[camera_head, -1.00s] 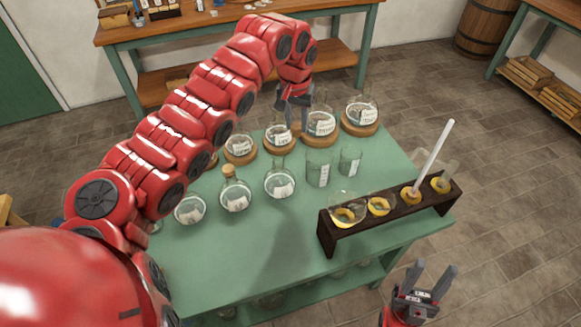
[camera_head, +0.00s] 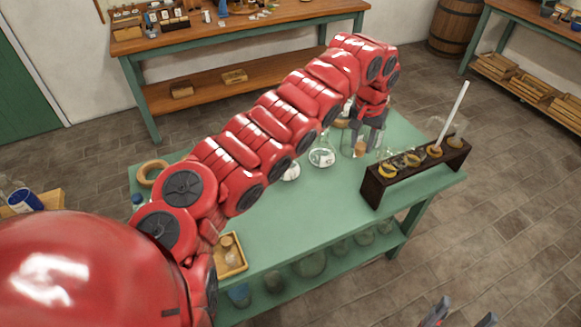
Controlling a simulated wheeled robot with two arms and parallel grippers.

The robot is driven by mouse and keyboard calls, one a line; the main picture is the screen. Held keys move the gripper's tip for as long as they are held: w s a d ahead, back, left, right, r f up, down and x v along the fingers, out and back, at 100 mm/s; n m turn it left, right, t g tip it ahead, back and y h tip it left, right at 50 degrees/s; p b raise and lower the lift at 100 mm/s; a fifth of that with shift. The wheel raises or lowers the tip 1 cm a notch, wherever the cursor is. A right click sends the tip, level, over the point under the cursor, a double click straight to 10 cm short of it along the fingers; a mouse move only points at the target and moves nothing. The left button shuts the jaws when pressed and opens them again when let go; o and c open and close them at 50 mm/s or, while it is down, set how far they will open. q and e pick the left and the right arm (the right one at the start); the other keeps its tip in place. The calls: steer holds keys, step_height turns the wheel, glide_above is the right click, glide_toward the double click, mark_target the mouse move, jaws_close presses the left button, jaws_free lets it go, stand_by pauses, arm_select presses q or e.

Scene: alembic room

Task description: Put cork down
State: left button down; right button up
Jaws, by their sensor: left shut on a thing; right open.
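My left gripper (camera_head: 364,138) points down over the green table, at the clear glass beakers left of the rack. It is shut on a small tan piece, which looks like the cork (camera_head: 361,147). The cork shows at the fingertips, in front of or within a beaker's outline; I cannot tell which, nor whether it touches anything. My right gripper (camera_head: 459,316) is open and empty at the bottom edge, with only its fingertips showing. A round labelled flask (camera_head: 321,157) stands left of the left gripper. My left arm hides much of the table's back and several flasks.
A dark rack (camera_head: 416,176) with yellow-rimmed glassware and a tall white rod stands at the table's right. A wooden tray (camera_head: 243,267) lies at the front left, a wooden ring (camera_head: 151,172) at the back left. The green tabletop (camera_head: 305,215) is clear in front.

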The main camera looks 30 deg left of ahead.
mark_target(301, 217)
arm_select(q)
steer(key=s+d+f+n+p, duration=0.2)
steer(key=d+f+p, duration=0.4)
steer(key=f, duration=0.4)
steer(key=s+a+f+p, duration=0.2)
steer(key=s+a+f, duration=0.2)
steer(key=s+f, duration=0.9)
steer(key=w+a+b, duration=0.6)
steer(key=shift+w+a, duration=0.1)
steer(key=shift+a, duration=0.25)
steer(key=w+a+p, duration=0.1)
steer(key=w+a, duration=0.1)
steer(key=w, duration=0.1)
steer(key=shift+a+r+p, duration=0.3)
steer(key=shift+r+p, duration=0.1)
steer(key=shift+w+a, duration=0.2)
steer(key=shift+w, duration=0.05)
steer(key=shift+w+a+f, duration=0.2)
steer(key=shift+w+a, duration=0.15)
steer(key=shift+f+p, duration=0.2)
steer(key=shift+p, duration=0.35)
step_height(301, 217, down, 2)
steer(key=shift+f+p, duration=0.25)
steer(key=shift+p, duration=0.55)
steer(key=shift+f, duration=0.25)
